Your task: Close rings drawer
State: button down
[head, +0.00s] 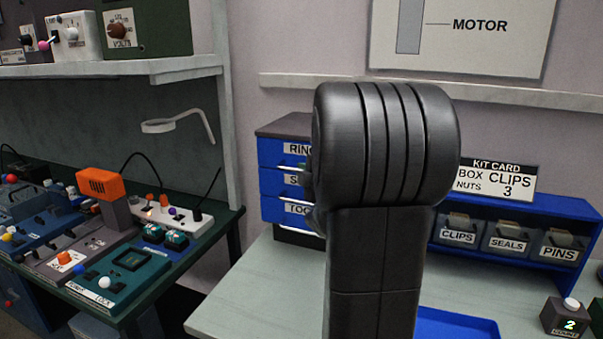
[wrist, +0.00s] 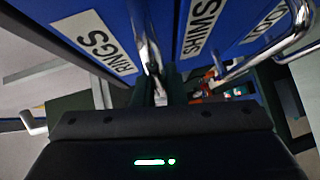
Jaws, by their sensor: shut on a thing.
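The rings drawer (head: 277,151) is the top blue drawer of a small cabinet (head: 278,128), with a white label partly hidden by my arm in the head view. The wrist view shows its blue front and RINGS label (wrist: 93,42) close up, with a metal handle (wrist: 147,48) beside the label. My gripper (wrist: 160,88) is at this handle and shut on it. In the head view my dark arm hides the gripper and the right side of the drawers. I cannot tell how far the drawer stands out.
Below it are two more labelled drawers (head: 283,184), with another bar handle (wrist: 290,30) close to my gripper. A blue rack (head: 560,205) with clips, seals and pins bins stands right. A blue tray (head: 455,322) lies on the bench. The bench's front left (head: 245,300) is clear.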

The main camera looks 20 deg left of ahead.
jog(key=shift+w+r, duration=0.1)
jog(key=c, duration=1.5)
grip_release()
jog(key=shift+w+d, duration=0.1)
jog(key=shift+w, duration=0.05)
jog(key=v, duration=1.4)
jog(key=shift+w+a, duration=0.1)
jog(key=shift+a, duration=0.1)
